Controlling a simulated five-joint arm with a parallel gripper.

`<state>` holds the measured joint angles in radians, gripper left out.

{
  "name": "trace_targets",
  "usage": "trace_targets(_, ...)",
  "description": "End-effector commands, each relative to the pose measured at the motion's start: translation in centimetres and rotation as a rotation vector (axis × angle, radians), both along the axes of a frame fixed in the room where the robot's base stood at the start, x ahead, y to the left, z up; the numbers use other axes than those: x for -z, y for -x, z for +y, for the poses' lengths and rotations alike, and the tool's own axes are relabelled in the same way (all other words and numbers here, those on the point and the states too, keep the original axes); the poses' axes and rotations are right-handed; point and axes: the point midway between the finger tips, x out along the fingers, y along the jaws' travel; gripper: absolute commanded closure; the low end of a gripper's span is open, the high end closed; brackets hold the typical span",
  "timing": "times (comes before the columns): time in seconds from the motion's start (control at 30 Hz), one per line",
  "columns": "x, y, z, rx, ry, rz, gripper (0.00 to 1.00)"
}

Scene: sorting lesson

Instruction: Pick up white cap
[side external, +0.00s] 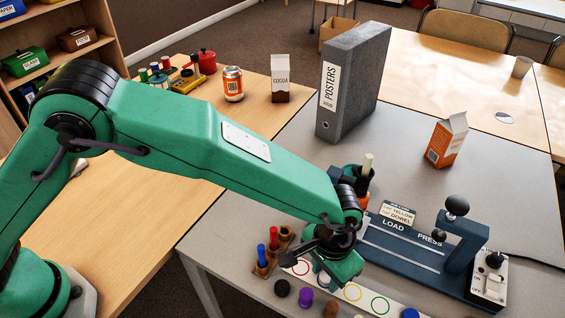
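My gripper (335,268) is low over a white strip (353,292) printed with coloured rings, at the front of the grey table. It hides part of the strip, and its fingertips cannot be made out. I cannot tell whether it is open or shut, or whether it holds anything. I cannot clearly pick out a white cap; one may be hidden by the gripper. Near the strip stand a black cap (281,288), a purple cap (305,298), a brown cap (330,309) and a blue cap (409,313).
A blue press (410,250) stands right of my gripper, with a switch box (488,280) beside it. A wooden peg holder (270,255) is at left.

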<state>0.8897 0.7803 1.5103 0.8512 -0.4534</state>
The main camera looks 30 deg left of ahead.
Motion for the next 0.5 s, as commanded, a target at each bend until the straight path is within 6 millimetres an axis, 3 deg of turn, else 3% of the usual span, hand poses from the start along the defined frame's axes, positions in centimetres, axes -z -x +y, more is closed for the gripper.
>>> trace_targets(0.03, -0.02, 0.0, 0.0, 0.0, 0.0, 0.0, 0.75)
trace_targets(0.13, -0.02, 0.0, 0.0, 0.0, 0.0, 0.0, 0.95)
trace_targets(0.5, -0.02, 0.0, 0.0, 0.0, 0.0, 0.0, 0.97)
